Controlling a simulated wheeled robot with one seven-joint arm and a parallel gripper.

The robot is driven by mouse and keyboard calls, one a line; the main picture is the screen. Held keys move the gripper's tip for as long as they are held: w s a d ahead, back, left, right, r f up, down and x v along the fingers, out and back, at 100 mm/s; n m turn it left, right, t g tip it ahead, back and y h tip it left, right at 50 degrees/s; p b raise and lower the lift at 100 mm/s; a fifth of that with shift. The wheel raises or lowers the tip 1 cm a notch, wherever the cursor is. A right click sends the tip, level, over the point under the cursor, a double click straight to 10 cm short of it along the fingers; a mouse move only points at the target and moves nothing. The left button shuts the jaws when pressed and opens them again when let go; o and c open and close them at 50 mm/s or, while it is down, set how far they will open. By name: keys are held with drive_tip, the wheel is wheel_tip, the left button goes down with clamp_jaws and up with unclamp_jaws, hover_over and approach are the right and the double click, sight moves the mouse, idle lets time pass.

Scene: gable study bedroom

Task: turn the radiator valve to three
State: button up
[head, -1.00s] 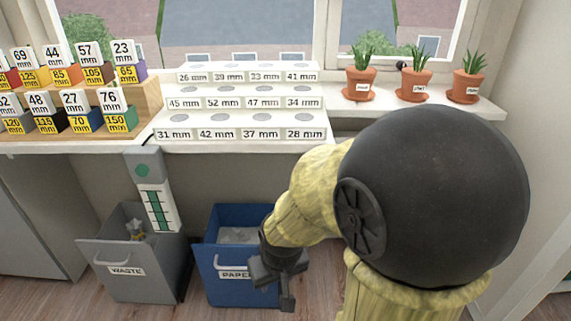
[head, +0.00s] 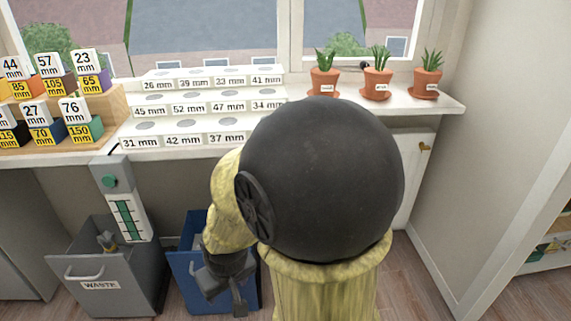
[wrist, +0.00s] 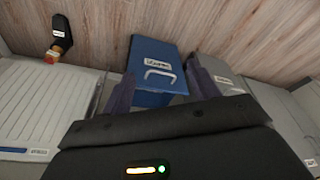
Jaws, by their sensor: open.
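I cannot make out a radiator valve for certain in either view. In the head view my gripper (head: 222,290) hangs low in front of the blue paper bin (head: 185,262), partly hidden by my own arm. In the wrist view my gripper (wrist: 160,75) is open, with nothing between its two dark fingers. The blue bin (wrist: 153,62) shows beyond and between them. A small dark piece with an orange-red part (wrist: 57,46) lies at the upper left of the wrist view; I cannot tell what it is.
A grey waste bin (head: 105,262) stands left of the blue bin. Stepped white label racks (head: 200,120) and potted plants (head: 378,75) stand on the sill. A white panel with a brass fitting (head: 424,147) is below the sill. Floor (head: 430,285) at the right is clear.

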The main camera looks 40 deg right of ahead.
drive_tip(key=w+d+f+n+t+h+p, duration=0.1)
drive_tip(key=w+d+f+n+h, duration=0.15)
drive_tip(key=w+d, duration=0.45)
drive_tip(key=w+d+f+n+t+h+p, duration=0.1)
drive_tip(key=w+d+f+n+h, duration=0.2)
drive_tip(key=d, duration=0.8)
drive_tip(key=w+d+f+n+t+h+p, duration=0.1)
drive_tip(key=w+d+f+h, duration=0.3)
drive_tip(key=d, duration=0.5)
drive_tip(key=w+d+n+t+h, duration=0.2)
drive_tip(key=w+d+n+t, duration=0.1)
drive_tip(key=d+n, duration=0.55)
drive_tip(key=w+r+n+t+y+p, duration=0.1)
drive_tip(key=w+n+t, duration=0.4)
drive_tip(key=n, duration=0.7)
wheel_tip(320, 180, up, 2)
drive_tip(key=shift+w+d+r+n+t+y+p, duration=0.2)
drive_tip(key=shift+w+n+t+y+p, duration=0.2)
drive_tip(key=shift+t+y, duration=0.45)
drive_tip(key=b+x, duration=0.4)
drive_tip(key=x, duration=1.3)
drive_tip(key=shift+w+d+r, duration=0.1)
drive_tip(key=shift+d+r, duration=0.05)
